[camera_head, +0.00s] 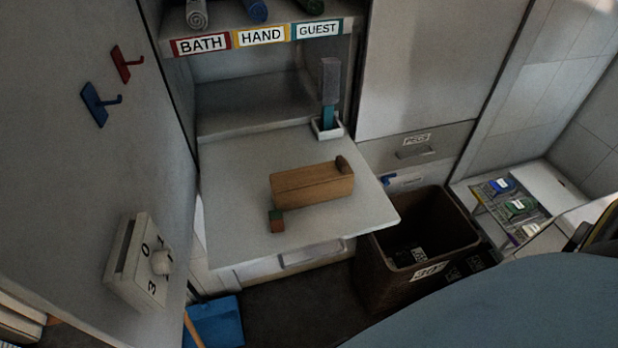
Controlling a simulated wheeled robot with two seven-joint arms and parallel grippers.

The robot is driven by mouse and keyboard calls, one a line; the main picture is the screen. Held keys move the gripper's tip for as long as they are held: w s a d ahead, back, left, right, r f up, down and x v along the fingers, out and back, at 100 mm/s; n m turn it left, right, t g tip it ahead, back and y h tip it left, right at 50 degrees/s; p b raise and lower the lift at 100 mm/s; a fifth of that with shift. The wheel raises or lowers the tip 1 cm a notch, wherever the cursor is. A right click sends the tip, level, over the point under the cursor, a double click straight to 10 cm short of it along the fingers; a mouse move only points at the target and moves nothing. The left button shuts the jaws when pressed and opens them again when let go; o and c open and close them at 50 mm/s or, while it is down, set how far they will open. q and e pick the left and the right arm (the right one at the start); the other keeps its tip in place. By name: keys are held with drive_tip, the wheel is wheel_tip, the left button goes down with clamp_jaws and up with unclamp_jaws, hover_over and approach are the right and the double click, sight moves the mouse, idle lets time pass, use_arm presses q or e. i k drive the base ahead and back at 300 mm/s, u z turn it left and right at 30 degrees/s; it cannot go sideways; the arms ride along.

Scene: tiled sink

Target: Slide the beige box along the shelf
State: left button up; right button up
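The beige box (312,187), tan and wood-like, lies on the pale pull-out shelf (235,240). Its long side runs roughly left to right, tilted slightly up to the right. A small brown rounded piece (344,164) sits against or behind its right end; I cannot tell if it is part of the box. Neither of my grippers is in view, and nothing is touching the box from my side.
A white holder (328,130) with a grey-topped, teal-handled brush stands at the shelf's back right. A dark brown bin (410,250) stands beside the shelf's right front. A box with a knob (140,262) is on the left wall. The shelf's left and front areas are mostly clear.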

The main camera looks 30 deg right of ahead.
sight(322, 192)
drive_tip(key=z, duration=0.05)
drive_tip(key=k, duration=1.1)
drive_tip(key=u, duration=0.7)
drive_tip(key=i, duration=0.7)
drive_tip(key=z, duration=0.65)
